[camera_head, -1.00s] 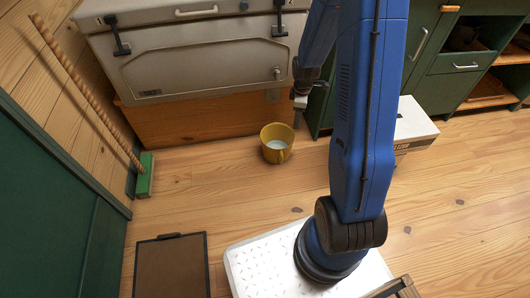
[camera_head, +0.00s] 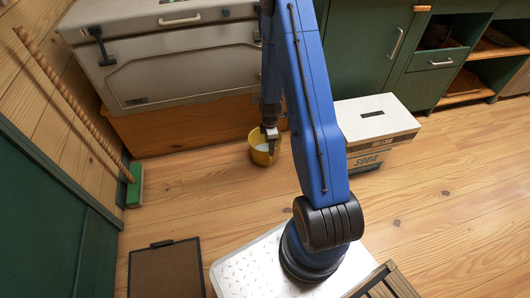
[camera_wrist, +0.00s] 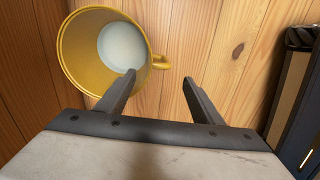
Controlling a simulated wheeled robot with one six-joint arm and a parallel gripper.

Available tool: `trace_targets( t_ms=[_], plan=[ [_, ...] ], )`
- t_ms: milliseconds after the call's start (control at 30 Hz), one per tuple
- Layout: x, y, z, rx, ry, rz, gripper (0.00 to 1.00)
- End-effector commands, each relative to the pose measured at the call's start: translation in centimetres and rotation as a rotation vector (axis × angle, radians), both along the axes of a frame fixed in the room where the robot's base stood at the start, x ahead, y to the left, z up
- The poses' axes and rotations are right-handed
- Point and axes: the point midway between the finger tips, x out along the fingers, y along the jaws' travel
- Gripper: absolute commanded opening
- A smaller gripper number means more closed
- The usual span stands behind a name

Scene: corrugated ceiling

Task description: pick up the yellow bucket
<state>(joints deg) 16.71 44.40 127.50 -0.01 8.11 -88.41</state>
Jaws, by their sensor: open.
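The yellow bucket (camera_head: 258,151) stands upright on the wooden floor in front of the wooden base under the chest. It has a pale inside bottom and a side handle. In the wrist view the bucket (camera_wrist: 72,48) is at the upper left, with its handle (camera_wrist: 161,62) pointing right. My gripper (camera_head: 270,141) hangs over the bucket's right side in the head view and hides part of it. In the wrist view my gripper (camera_wrist: 159,83) is open and empty. Its left fingertip overlaps the bucket's rim in the picture, and the handle shows between the fingers. I cannot tell whether they touch.
A grey chest (camera_head: 175,55) on a wooden base (camera_head: 180,128) stands behind the bucket. A soda box (camera_head: 378,130) is to the right. A broom (camera_head: 135,186) leans at the left. A brown flat panel (camera_head: 165,272) lies in front. Floor left of the bucket is clear.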

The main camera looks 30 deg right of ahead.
Motion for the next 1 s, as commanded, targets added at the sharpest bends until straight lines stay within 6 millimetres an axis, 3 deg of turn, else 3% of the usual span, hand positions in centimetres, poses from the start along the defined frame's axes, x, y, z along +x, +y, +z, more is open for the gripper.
trace_targets(
  t_ms=[400,1000],
  plan=[
    [0.0,0.0,-5.8,0.001,0.002,-0.001,0.61],
    [-0.2,-0.1,-10.0,0.001,0.001,-0.003,0.61]
  ],
)
